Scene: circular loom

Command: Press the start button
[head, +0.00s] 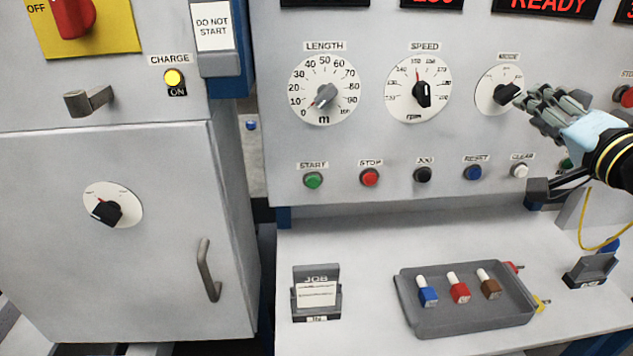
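The green start button (313,180) sits under the START label at the left end of the lower button row on the grey control panel (290,145). My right gripper (526,98) is at the panel's right side, with its fingertips at the black MODE knob (504,94). I cannot tell whether it touches the knob or whether the fingers are closed on it. It is well to the right of and above the start button. My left gripper is not in view.
A red stop button (370,177), black, blue and white buttons share the row. LENGTH (323,92) and SPEED (421,92) dials are above. A grey tray (415,318) with coloured pieces and a JOB card holder (316,305) stand on the shelf below. The space before the start button is clear.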

